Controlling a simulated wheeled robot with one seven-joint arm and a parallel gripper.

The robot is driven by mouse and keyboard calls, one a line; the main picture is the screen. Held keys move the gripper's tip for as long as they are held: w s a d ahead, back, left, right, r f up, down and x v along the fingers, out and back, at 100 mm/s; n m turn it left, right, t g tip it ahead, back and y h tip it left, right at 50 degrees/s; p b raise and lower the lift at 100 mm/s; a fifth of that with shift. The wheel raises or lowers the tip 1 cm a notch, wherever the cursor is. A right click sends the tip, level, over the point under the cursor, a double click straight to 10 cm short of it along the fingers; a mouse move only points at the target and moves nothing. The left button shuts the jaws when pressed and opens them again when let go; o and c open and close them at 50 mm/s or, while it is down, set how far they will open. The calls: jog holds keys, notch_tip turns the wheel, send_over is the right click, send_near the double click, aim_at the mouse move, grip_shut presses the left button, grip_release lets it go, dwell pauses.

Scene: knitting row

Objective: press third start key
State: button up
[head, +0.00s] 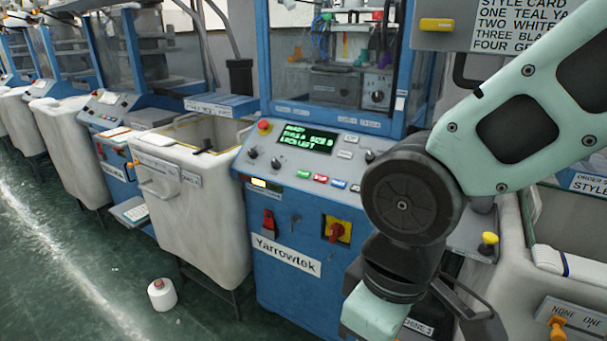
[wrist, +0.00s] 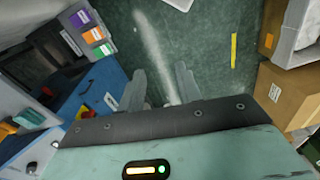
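The nearest blue Yarrowtek machine (head: 293,262) stands in the middle of the head view. Its sloped panel has a lit green-text display (head: 305,139). Below the display are a green key (head: 303,174), a red key (head: 321,179) and a blue key (head: 338,184); their lettering is too small to read surely. More blue machines recede to the left, one with a similar panel (head: 108,98). My gripper (wrist: 160,90) shows two grey fingers apart, with nothing between them, over the floor. In the head view its teal hand hangs low before the machine's right side; the fingertips are out of frame.
A white bin (head: 190,215) stands left of the nearest machine. A white yarn cone (head: 162,294) sits on the green floor, which is otherwise clear at left. A red emergency button (head: 264,126) is at the panel's corner. Cardboard boxes (wrist: 290,96) stand right in the wrist view.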

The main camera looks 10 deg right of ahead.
grip_shut()
dwell(1.5)
